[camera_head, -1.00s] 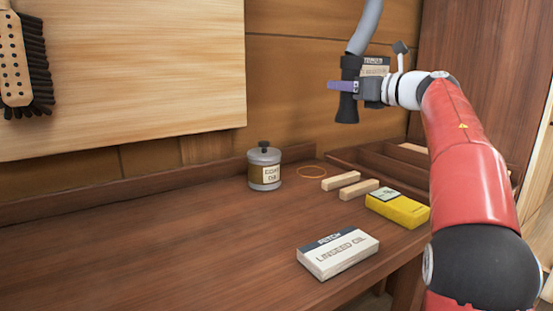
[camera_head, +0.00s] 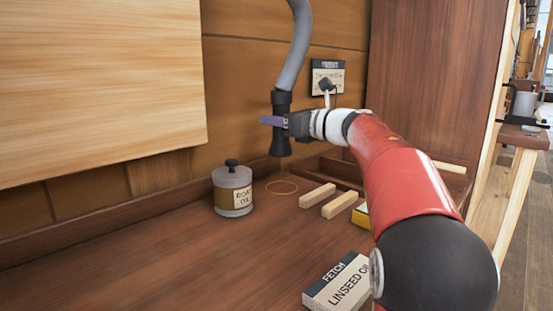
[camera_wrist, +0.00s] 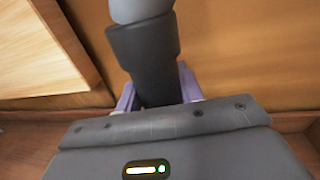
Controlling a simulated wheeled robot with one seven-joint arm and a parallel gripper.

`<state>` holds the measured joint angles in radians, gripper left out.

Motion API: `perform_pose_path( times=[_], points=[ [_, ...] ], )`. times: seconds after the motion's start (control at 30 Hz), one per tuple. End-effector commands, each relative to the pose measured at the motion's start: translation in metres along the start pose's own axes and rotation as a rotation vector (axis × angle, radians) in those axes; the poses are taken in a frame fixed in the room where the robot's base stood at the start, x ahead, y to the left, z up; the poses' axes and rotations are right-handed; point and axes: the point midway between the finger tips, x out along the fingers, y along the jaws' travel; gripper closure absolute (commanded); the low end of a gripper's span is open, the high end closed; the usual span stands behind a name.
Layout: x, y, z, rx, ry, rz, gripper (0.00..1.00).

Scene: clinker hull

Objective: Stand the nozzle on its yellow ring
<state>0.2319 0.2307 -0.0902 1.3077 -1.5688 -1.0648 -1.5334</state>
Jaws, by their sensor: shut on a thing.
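The black nozzle (camera_head: 281,143) hangs upright at the end of a grey hose (camera_head: 296,50). My gripper (camera_head: 272,121) is shut on the nozzle's body and holds it in the air above the bench. In the wrist view the dark nozzle (camera_wrist: 147,62) sits between my purple fingers, its lower end hidden behind the gripper housing. The yellow-orange ring (camera_head: 281,187) lies flat on the bench below the nozzle's lower end and slightly right of the grey tin. The nozzle and the ring are apart.
A grey boat oil tin (camera_head: 233,198) stands just left of the ring. Two wooden blocks (camera_head: 317,195) lie to its right. A linseed oil box (camera_head: 338,284) and a partly hidden yellow box (camera_head: 361,216) are nearer my arm. The bench's left front is clear.

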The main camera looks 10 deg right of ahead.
Motion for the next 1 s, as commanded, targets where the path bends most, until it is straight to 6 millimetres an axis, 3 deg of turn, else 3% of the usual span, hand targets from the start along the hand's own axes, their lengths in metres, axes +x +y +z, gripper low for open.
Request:
perform_pose_path(
  times=[0.03, 0.1, 0.37, 0.6, 0.87, 0.9, 1.0],
  points=[
    [0.000, 0.000, -0.021, 0.002, 0.000, -0.001, 0.91],
    [0.000, 0.000, -0.035, 0.001, -0.001, 0.000, 0.91],
    [0.000, 0.000, -0.051, -0.001, -0.001, 0.000, 0.91],
    [0.000, 0.000, -0.087, 0.001, 0.000, 0.000, 0.91],
    [0.000, 0.000, -0.089, 0.000, -0.001, 0.000, 0.91],
    [0.000, 0.000, -0.090, 0.001, 0.000, 0.000, 0.59],
    [0.000, 0.000, -0.089, 0.001, 0.000, 0.000, 0.46]
  ],
)
